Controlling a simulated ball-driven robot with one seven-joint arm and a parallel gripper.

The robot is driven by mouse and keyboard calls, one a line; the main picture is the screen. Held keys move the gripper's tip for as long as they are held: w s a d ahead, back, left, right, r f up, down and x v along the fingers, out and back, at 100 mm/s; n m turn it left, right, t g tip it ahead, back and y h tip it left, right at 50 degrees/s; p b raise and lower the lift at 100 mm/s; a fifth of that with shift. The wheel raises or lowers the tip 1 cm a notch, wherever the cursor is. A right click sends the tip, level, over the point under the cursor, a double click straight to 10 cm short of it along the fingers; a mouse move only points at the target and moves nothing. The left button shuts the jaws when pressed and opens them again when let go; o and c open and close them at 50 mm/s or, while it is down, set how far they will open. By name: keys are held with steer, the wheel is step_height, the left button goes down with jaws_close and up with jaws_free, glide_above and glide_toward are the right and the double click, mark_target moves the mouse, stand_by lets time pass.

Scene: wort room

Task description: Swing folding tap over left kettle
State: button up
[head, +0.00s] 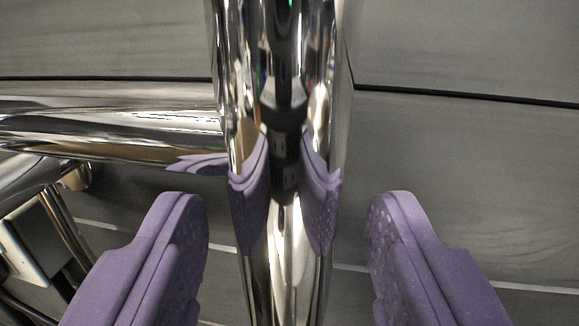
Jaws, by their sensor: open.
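A thick, shiny chrome upright tube (283,60), which looks like part of the folding tap, fills the middle of the head view from top to bottom. A horizontal chrome tube (110,125) meets it from the left. My gripper (288,205) is open, with one purple finger on each side of the upright tube and a visible gap on both sides in the picture. The purple shapes on the chrome are reflections of the fingers. I cannot tell how deep the tube sits between the fingers. The left kettle cannot be made out in this view.
Grey panels (465,180) with dark and pale seams lie behind the tube. At the lower left, behind my left finger, there is another chrome tube end (75,178), with a pale boxy part (38,240) and thin dark rods below it. The right side looks clear.

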steer(key=shift+w+r, duration=0.1)
steer(key=shift+w, duration=0.9)
jaws_close()
steer(key=shift+s+a+f+m+h+b, duration=0.15)
steer(key=shift+s+f+m+h+b, duration=0.25)
steer(key=shift+b, duration=0.85)
steer(key=s+a+h+b, duration=0.1)
steer(key=s+a+b, duration=0.4)
steer(key=s+b, duration=0.4)
steer(key=shift+s+a+r+m, duration=0.2)
steer(key=shift+s+r+m, duration=0.05)
steer(key=shift+m, duration=0.05)
